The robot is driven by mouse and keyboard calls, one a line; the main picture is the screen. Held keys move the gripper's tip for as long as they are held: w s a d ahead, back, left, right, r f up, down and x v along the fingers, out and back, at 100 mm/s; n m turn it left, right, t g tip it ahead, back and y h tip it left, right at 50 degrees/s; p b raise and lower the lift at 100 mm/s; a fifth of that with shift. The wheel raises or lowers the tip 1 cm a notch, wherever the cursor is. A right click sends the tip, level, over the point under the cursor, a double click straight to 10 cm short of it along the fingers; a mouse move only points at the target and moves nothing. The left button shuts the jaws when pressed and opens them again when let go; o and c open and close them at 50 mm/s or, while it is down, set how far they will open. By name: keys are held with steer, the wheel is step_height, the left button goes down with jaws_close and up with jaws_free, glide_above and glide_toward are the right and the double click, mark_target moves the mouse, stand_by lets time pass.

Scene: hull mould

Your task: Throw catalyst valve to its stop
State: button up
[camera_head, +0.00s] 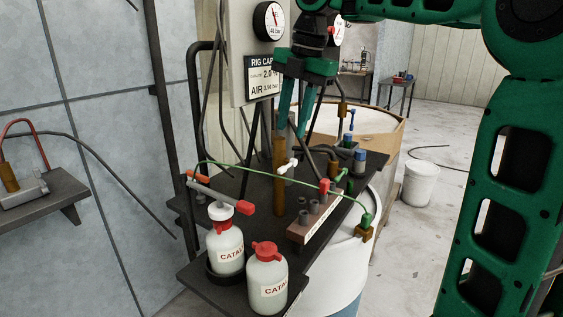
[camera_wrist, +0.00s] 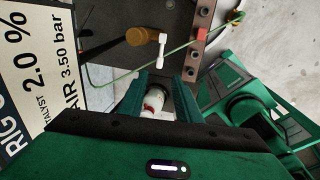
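My gripper (camera_head: 291,130) points down above the dark bench, its two teal fingers apart. In the wrist view its open fingers (camera_wrist: 160,78) have a visible gap with nothing gripped. Below the tips stands an amber cylinder (camera_head: 279,185), also in the wrist view (camera_wrist: 140,36). A white T-shaped lever (camera_head: 288,165) sits beside it, apart from the fingers, and shows in the wrist view (camera_wrist: 162,48). No label tells which handle is the catalyst valve. A red handle (camera_head: 324,186) stands on the manifold block (camera_head: 312,222). Two bottles marked "CATA" (camera_head: 226,247) (camera_head: 267,280) stand in front.
A green hose (camera_head: 265,172) arches over the bench near the fingers. A rig card (camera_head: 262,80) and gauges hang behind. A red-ended lever (camera_head: 225,196) lies above the left bottle. A white drum (camera_head: 340,260) is below the bench. Open floor lies to the right.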

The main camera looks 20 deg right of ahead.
mark_target(283, 167)
steer(key=f, duration=0.3)
steer(key=w+a+f, duration=0.1)
steer(key=f, duration=0.6)
steer(key=shift+w+a+f, duration=0.15)
steer(key=shift+w+f, duration=0.1)
steer(key=shift+w, duration=0.1)
steer(key=shift+c, duration=0.7)
jaws_close()
steer(key=shift+a, duration=0.2)
steer(key=shift+d, duration=0.25)
